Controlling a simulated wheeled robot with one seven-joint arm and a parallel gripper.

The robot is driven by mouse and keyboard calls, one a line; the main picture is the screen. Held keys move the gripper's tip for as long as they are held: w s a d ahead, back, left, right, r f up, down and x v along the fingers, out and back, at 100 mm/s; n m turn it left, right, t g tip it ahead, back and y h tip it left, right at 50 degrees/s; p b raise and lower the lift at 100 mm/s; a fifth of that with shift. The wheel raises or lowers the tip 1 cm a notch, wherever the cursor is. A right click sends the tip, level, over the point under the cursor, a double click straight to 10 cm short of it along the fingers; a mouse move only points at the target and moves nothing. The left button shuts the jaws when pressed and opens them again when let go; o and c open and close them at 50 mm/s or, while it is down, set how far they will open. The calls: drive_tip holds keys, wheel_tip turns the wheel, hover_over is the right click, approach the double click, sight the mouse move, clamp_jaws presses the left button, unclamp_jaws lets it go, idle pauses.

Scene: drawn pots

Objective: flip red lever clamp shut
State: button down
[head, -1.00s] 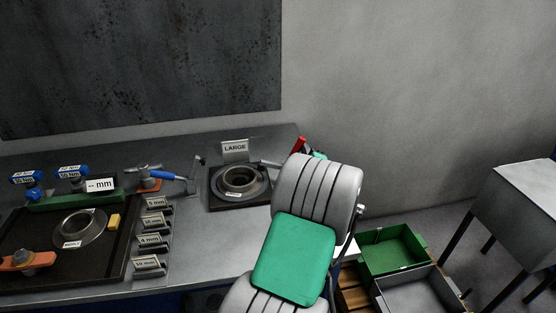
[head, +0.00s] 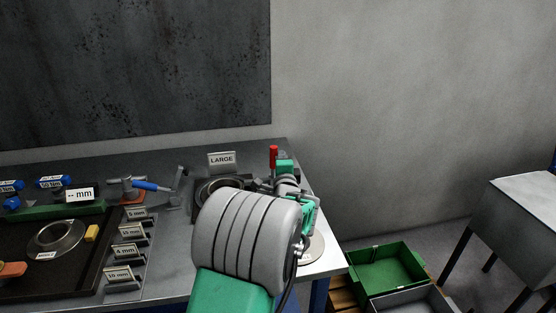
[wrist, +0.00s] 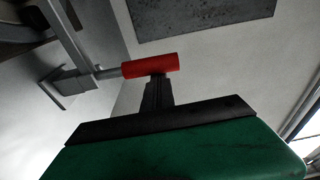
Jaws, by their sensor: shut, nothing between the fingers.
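The red lever handle (head: 273,157) stands upright near the right end of the bench, behind my arm. In the wrist view the red handle (wrist: 148,67) lies across the picture on a grey metal rod, with grey clamp parts at left. My gripper (wrist: 157,82) is shut, with its dark fingertips right at the handle's underside in that view. They look in contact, but a small gap cannot be ruled out. The green hand of my gripper (head: 285,166) shows just right of the handle in the head view. The clamp's base is hidden by my arm.
A round part beside the LARGE sign (head: 221,160) is partly covered by my arm. A blue-handled clamp (head: 150,185), small mm signs and a dark fixture board (head: 85,270) fill the left bench.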

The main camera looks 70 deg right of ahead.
drive_tip(key=shift+w+a, duration=0.1)
drive_tip(key=shift+a, duration=0.05)
drive_tip(key=b+v, duration=0.1)
drive_tip(key=v, duration=0.8)
drive_tip(key=shift+a, duration=0.35)
drive_tip(key=shift+s, duration=0.25)
